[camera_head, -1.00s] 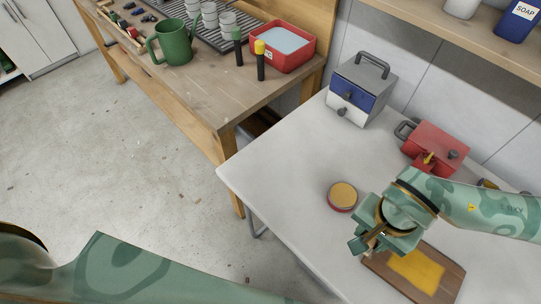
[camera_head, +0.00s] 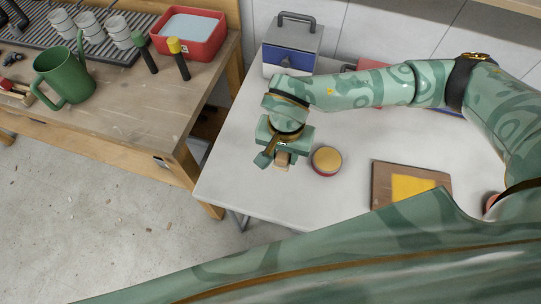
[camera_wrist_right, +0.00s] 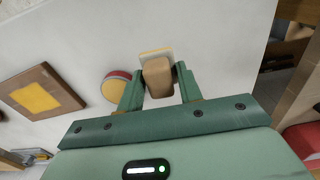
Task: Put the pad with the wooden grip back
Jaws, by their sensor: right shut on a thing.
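My right gripper (camera_head: 283,157) is shut on the wooden grip of the pad (camera_head: 282,160), over the white table's left part, left of a round tin. In the right wrist view the tan grip (camera_wrist_right: 157,78) sits between the fingers, with a pale, yellowish pad edge (camera_wrist_right: 155,52) beyond it. Whether the pad touches the table I cannot tell. The round red tin with a tan-yellow top (camera_head: 327,160) stands apart from the gripper; it also shows in the wrist view (camera_wrist_right: 114,88). My left gripper is out of view.
A brown board with a yellow square (camera_head: 410,186) lies right of the tin. A grey and blue drawer box (camera_head: 291,48) stands behind. The wooden bench at left holds a green mug (camera_head: 65,76), a red tub (camera_head: 187,35) and cups. A floor gap separates bench and table.

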